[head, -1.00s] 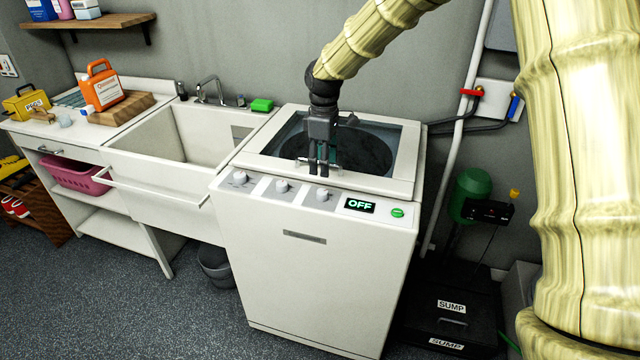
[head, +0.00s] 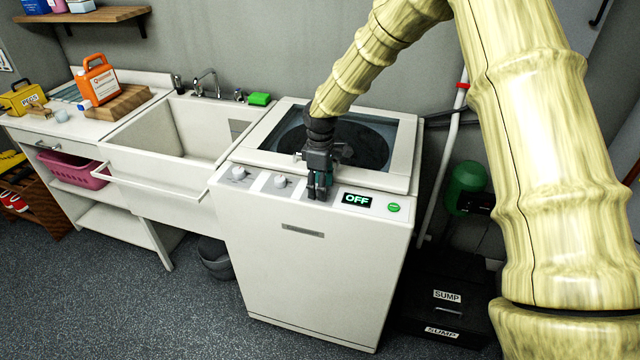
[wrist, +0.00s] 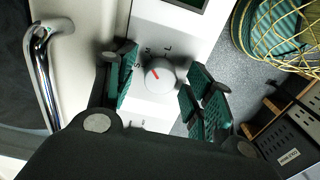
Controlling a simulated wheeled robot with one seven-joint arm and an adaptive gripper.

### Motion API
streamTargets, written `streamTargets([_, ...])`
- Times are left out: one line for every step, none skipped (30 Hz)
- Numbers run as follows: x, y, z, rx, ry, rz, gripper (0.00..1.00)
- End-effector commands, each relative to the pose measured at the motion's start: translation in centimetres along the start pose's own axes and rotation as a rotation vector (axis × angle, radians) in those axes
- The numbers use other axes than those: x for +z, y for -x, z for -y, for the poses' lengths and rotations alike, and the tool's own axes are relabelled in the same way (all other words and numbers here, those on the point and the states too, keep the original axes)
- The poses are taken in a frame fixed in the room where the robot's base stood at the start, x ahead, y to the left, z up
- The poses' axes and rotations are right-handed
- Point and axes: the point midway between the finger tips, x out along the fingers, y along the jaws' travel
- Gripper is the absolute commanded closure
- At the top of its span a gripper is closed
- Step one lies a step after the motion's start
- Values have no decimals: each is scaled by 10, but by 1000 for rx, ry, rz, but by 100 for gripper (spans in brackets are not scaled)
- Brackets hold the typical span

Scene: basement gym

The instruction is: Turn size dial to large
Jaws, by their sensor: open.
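The washing machine (head: 300,270) has a row of knobs on its sloped front panel. My gripper (head: 318,192) is at the right-hand knob, just left of the display reading OFF (head: 356,200), and hides that knob in the head view. In the wrist view a round white dial (wrist: 160,76) sits between the two green-padded fingers of my gripper (wrist: 161,86), with a gap on either side. Its red mark points up and left. A letter L stands above the dial to the right, with another letter to its left, likely M.
Two other knobs, the left one (head: 238,173) and the middle one (head: 280,181), are left of my gripper. A green button (head: 393,207) is right of the display. The glass lid (head: 375,140) is behind. A sink (head: 180,150) stands to the left.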

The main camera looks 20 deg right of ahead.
Motion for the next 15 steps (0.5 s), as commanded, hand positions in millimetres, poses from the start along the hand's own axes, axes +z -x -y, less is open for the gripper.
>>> streamTargets([0,-1,0,0,0,0,48])
streamTargets([0,-1,0,0,0,0,48])
streamTargets([0,-1,0,0,0,0,48])
streamTargets([0,-1,0,0,0,0,48])
streamTargets([0,-1,0,0,0,0,48])
streamTargets([0,-1,0,0,0,0,48])
streamTargets([0,-1,0,0,0,0,48])
streamTargets([0,-1,0,0,0,0,48])
streamTargets([0,-1,0,0,0,0,53])
streamTargets([0,-1,0,0,0,0,58])
streamTargets([0,-1,0,0,0,0,64])
streamTargets([0,-1,0,0,0,0,71])
streamTargets([0,-1,0,0,0,0,77])
streamTargets([0,-1,0,0,0,0,82])
streamTargets([0,-1,0,0,0,0,89])
